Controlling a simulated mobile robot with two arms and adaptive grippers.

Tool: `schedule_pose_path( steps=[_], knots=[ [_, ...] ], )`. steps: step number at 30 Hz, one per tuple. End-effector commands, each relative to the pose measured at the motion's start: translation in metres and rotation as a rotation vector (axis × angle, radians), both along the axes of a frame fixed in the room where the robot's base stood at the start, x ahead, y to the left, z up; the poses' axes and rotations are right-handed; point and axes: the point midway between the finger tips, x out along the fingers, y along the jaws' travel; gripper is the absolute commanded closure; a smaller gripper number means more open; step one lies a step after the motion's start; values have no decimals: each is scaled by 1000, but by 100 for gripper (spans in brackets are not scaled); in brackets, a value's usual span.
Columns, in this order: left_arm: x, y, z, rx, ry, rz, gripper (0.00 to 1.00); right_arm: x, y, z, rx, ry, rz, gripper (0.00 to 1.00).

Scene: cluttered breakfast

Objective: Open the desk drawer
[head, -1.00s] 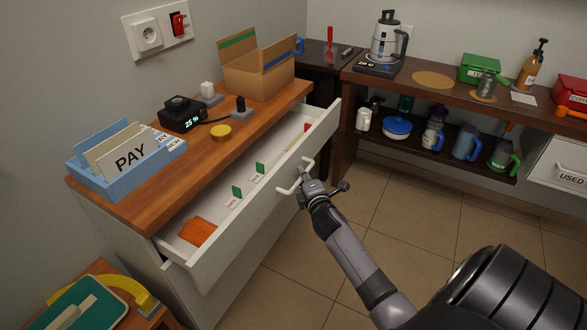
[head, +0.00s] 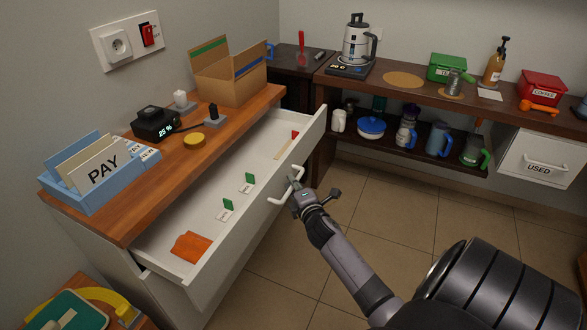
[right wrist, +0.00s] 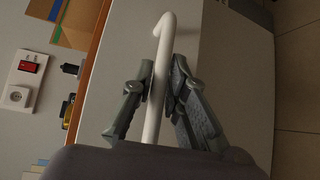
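The desk drawer (head: 232,262) is white and stands pulled well out from under the wooden desk top (head: 115,218). Its inside shows in the head view. Its white bar handle (head: 272,200) is on the front panel and also shows in the right wrist view (right wrist: 152,125). My right gripper (head: 296,184) is at this handle. In the right wrist view, the two fingers (right wrist: 160,82) lie close on either side of the bar, shut on it. My left gripper is out of view.
In the drawer lie an orange cloth (head: 190,246), small green-tabbed cards and a red-ended stick. A blue file box (head: 90,190), a black clock (head: 155,124) and a cardboard box (head: 232,85) stand on the desk. The tiled floor (head: 390,215) before the drawer is clear.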

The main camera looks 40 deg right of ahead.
Motion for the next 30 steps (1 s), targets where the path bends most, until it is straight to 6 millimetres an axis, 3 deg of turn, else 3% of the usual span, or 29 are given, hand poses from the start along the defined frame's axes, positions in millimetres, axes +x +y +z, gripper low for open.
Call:
schedule_pose_path(
  steps=[6,17,23,30],
  knots=[
    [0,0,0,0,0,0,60,0,0,1,1,-2,0,69],
    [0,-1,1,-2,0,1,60,-3,1,1,2,-2,0,68],
    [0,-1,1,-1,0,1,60,-28,12,4,2,-1,1,68],
    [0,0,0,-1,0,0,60,-76,33,10,3,1,-1,68]
  ],
)
